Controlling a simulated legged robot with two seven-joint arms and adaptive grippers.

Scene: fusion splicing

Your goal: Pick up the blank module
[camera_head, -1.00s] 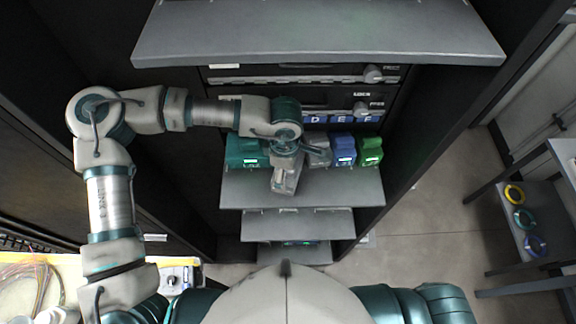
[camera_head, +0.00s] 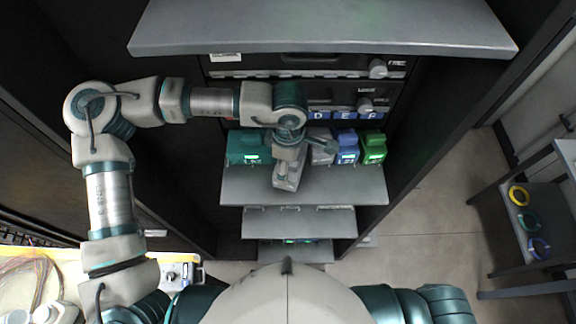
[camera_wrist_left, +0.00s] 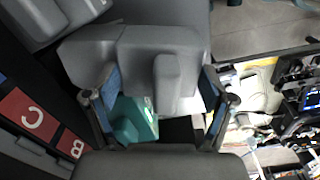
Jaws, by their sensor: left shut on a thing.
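The blank module (camera_head: 287,179) is a plain grey block. In the head view it is at the front of a row of coloured modules, above a grey shelf (camera_head: 345,188). My left gripper (camera_head: 290,150) reaches down over it and partly hides it. In the left wrist view the grey block (camera_wrist_left: 135,50), with a raised handle (camera_wrist_left: 167,82), lies between the two blue-padded fingers of the left gripper (camera_wrist_left: 160,95), which is shut on it. I cannot tell whether the block touches the shelf. My right gripper is not in view.
A teal module (camera_head: 246,147) stands left of the gripper. A grey part (camera_head: 322,152), a blue module (camera_head: 347,149) and a green module (camera_head: 373,149) are on its right. A wide grey shelf (camera_head: 320,28) overhangs above. The shelf front is clear.

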